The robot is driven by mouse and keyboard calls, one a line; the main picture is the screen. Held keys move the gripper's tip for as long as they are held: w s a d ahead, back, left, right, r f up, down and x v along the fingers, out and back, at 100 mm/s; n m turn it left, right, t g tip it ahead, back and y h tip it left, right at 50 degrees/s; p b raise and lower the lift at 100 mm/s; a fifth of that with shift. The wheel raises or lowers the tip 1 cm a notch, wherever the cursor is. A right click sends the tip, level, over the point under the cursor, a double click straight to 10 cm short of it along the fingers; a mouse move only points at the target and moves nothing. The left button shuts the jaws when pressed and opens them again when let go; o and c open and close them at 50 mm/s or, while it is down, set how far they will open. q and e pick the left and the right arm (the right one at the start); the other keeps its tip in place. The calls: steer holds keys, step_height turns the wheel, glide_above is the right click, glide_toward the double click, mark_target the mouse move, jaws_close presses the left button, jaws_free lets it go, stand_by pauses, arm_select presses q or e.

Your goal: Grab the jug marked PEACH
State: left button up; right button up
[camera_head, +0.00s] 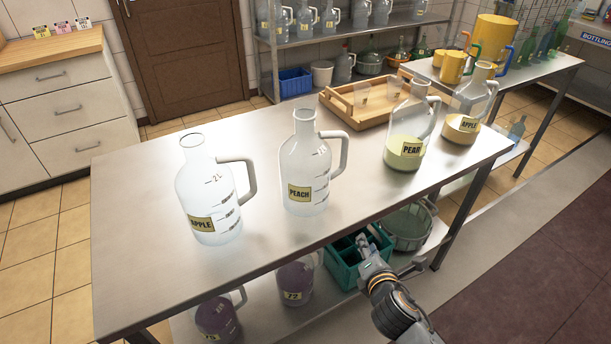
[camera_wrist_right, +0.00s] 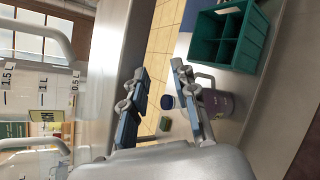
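The jug marked PEACH (camera_head: 303,160) stands upright on the steel table, clear and apparently empty, its handle on the right. A similar clear jug marked APPLE (camera_head: 208,190) stands to its left. My right gripper (camera_head: 388,258) is beyond the table's front edge, below and to the right of the PEACH jug, apart from it. In the right wrist view, its two fingers (camera_wrist_right: 159,68) are spread with nothing between them. Part of a clear jug (camera_wrist_right: 38,95) with volume marks shows at the left there; its label is too unclear to read. My left gripper is not in view.
Jugs marked PEAR (camera_head: 405,150) and APPLE (camera_head: 463,128) with some liquid stand at the right. A wooden tray (camera_head: 343,112) lies behind them. Below are a green crate (camera_head: 346,277) and purple-filled jugs (camera_head: 294,284). The table (camera_head: 135,255) is bare at its left end.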

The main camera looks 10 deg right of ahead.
step_height(320, 180, up, 10)
steer(key=w+n+t, duration=0.2)
steer(key=n+t, duration=0.1)
steer(key=n, duration=0.2)
steer(key=n+t+y, duration=0.2)
steer(key=n, duration=0.4)
glide_toward(345, 161)
steer(key=w, duration=0.5)
steer(key=shift+a+r, duration=0.3)
steer(key=shift+r, duration=0.1)
steer(key=shift+w+d+f, duration=0.1)
steer(key=shift+w+f, duration=0.05)
steer(key=shift+w, duration=1.3)
steer(key=shift+w+f, duration=0.1)
steer(key=shift+w, duration=1.35)
jaws_close()
